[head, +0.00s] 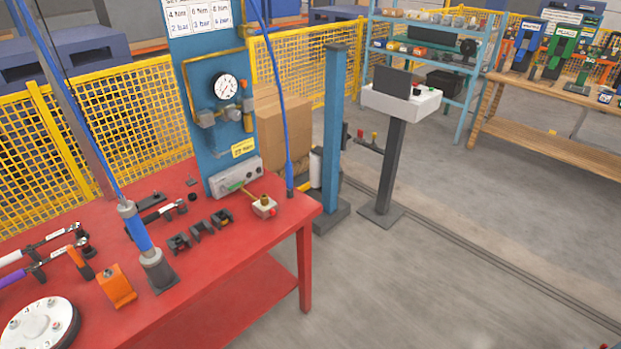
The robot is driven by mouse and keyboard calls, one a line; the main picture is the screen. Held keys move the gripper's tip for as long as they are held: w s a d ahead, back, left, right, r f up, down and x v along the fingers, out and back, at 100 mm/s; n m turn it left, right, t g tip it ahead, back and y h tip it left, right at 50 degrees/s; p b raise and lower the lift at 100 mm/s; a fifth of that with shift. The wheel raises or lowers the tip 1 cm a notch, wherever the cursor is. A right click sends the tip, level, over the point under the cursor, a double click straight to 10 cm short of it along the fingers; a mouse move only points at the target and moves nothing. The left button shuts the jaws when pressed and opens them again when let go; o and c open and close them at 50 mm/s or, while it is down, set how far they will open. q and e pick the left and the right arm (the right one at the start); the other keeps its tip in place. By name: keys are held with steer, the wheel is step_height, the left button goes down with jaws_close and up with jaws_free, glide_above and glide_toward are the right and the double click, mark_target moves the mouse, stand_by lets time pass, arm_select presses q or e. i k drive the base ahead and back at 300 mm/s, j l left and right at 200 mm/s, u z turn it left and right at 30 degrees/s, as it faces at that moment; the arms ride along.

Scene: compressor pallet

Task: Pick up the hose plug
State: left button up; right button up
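Neither of my grippers is in the head view.
A blue-and-grey tool (140,235) stands upright farther left. A blue post (331,130) rises behind the table's right end.

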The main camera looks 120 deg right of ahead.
mark_target(289, 165)
steer(key=z, duration=4)
steer(key=i+l+u, duration=0.3)
steer(key=i+l, duration=0.7)
